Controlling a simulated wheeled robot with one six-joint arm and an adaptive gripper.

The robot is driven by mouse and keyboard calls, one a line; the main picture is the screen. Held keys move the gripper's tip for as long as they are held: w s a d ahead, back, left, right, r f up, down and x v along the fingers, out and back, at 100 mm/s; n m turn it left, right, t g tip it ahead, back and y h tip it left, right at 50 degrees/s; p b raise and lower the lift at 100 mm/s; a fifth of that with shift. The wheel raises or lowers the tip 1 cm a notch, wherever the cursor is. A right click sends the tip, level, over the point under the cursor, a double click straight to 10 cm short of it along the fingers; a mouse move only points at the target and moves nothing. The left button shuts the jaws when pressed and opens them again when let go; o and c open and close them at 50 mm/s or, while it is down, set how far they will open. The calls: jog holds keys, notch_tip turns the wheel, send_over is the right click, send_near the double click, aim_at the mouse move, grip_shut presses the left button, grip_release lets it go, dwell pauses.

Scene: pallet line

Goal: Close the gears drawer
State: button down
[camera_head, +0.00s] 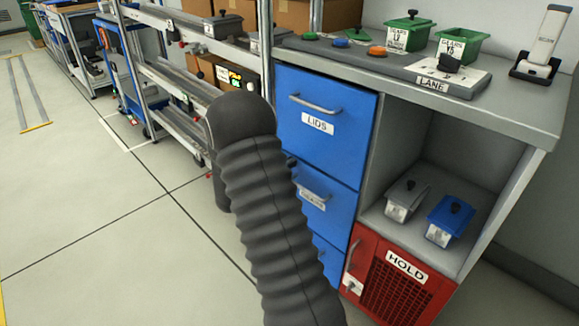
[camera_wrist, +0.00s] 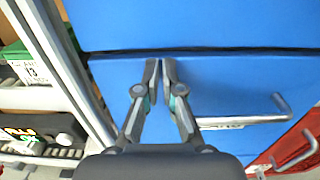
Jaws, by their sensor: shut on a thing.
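A blue drawer front (camera_head: 325,215) sits below the LIDS drawer, with a bar handle and a partly covered label I cannot read. No label that I can read says gears on a drawer. The middle drawer looks flush or nearly flush with the fronts around it. In the wrist view my gripper (camera_wrist: 160,64) has its fingers almost together, tips by the seam at the top of a blue drawer front (camera_wrist: 235,80). The drawer's handle (camera_wrist: 250,119) is to their right. What is between the fingers is not visible. In the head view my arm hides the gripper.
The LIDS drawer (camera_head: 322,120) is above, and part of a lower blue drawer (camera_head: 328,262) shows below. A red HOLD door (camera_head: 395,285) is at the right. A metal rack (camera_head: 165,75) stands close on the left. Open floor (camera_head: 110,220) lies at the left.

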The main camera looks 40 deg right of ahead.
jog(key=shift+d+r, duration=0.15)
jog(key=shift+d, duration=0.1)
jog(key=s+a, duration=0.2)
jog(key=a, duration=1.2)
jog(key=shift+a+b, duration=0.15)
jog(key=shift+b, duration=0.3)
jog(key=shift+f, duration=0.25)
